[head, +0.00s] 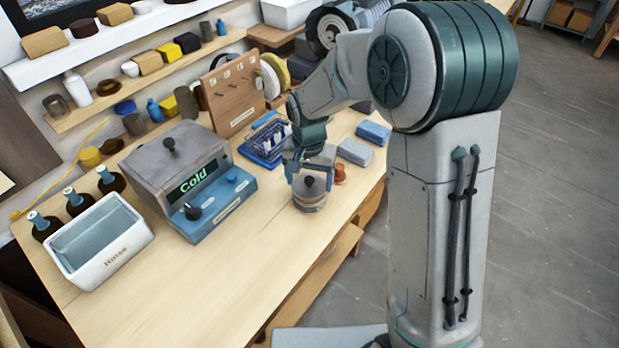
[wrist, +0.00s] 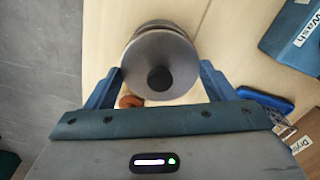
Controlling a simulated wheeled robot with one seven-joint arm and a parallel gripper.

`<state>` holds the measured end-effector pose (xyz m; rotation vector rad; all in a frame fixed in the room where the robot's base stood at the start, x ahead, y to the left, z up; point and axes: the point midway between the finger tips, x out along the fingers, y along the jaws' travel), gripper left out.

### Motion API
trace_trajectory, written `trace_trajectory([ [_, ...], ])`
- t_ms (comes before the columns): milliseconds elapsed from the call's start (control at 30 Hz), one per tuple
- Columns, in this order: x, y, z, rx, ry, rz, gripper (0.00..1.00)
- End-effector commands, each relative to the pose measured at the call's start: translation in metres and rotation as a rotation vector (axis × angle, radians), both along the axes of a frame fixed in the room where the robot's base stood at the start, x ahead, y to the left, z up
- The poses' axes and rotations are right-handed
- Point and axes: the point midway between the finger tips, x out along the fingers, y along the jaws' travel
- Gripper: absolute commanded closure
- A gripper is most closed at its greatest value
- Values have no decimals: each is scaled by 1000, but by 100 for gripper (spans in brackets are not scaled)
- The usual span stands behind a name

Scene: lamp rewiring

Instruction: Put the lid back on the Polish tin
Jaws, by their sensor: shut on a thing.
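The lid, a grey metal disc with a black knob (wrist: 160,62), is between the two blue fingers of my gripper (wrist: 160,72). The fingers are shut on its sides. In the head view my gripper (head: 309,173) points down over the Polish tin (head: 308,203), a small round tin near the front edge of the bench. The lid's knob also shows there, at the top of the tin. In the wrist view part of the tin (wrist: 166,24) shows beyond the lid's edge. The lid hides the tin's mouth, and I cannot tell whether lid and tin touch.
A small orange-brown thing (head: 340,174) stands close to the tin. Blue-grey blocks (head: 355,152) and a blue wire basket (head: 262,148) lie behind. The grey "Cold" machine (head: 185,178) and white rinse tub (head: 100,243) stand left. The bench's front left is clear.

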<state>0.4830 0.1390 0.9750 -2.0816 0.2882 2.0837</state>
Motion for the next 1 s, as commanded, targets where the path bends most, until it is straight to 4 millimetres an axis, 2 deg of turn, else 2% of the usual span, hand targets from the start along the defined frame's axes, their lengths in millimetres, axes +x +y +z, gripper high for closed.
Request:
trace_trajectory([
  [100, 0, 0, -8, -1, 1, 0, 44],
  [667, 0, -1, -20, 0, -1, 0, 44],
  [700, 0, -1, -20, 0, -1, 0, 20],
  [767, 0, -1, -18, 0, -1, 0, 3],
  [800, 0, -1, -18, 0, -1, 0, 1],
  [1000, 0, -1, -18, 0, -1, 0, 1],
])
